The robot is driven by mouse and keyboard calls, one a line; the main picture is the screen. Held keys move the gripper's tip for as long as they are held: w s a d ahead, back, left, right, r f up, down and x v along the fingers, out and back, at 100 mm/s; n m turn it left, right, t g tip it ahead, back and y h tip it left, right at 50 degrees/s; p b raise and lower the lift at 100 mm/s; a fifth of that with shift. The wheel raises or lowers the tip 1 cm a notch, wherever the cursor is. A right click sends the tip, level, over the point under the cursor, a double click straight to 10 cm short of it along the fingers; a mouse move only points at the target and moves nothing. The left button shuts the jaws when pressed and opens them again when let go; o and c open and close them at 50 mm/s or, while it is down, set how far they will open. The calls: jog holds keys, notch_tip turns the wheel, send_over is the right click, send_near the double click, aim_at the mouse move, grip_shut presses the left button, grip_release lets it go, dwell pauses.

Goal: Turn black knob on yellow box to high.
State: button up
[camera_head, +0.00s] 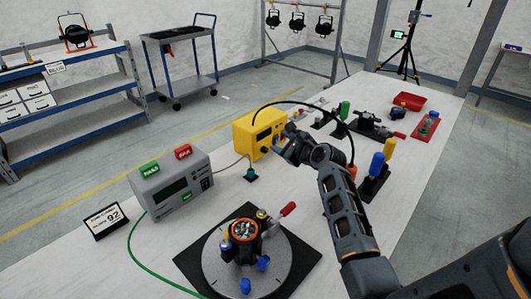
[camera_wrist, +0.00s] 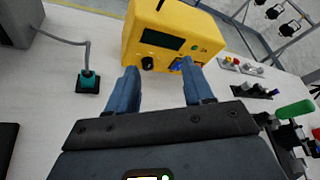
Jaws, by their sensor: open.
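The yellow box (camera_head: 258,132) stands on the white table beyond the grey box, with a dark display on its front. It also shows at the top of the wrist view (camera_wrist: 170,25). Its black knob (camera_wrist: 147,62) is at the lower left of its front face, below the display; its setting is too small to read. Beside it on the face is a blue part (camera_wrist: 175,66). My gripper (camera_wrist: 157,82) is open and empty, its two blue fingers apart and pointing at the front of the box. In the head view my gripper (camera_head: 284,148) is close to the box's right side.
A grey box (camera_head: 172,183) with green and red tops stands left. A round fixture (camera_head: 245,240) sits on a black mat in front. A teal-based part (camera_wrist: 88,82) with a cable is left of my fingers. Clamps and tools line the right side of the table.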

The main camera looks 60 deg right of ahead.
notch_tip(320, 180, down, 3)
jog(key=b, duration=0.7)
send_near(266, 151)
jog(key=shift+w+f, duration=0.1)
jog(key=shift+f, duration=0.05)
jog(key=shift+x, duration=3.85)
jog(key=shift+c, duration=0.2)
grip_shut()
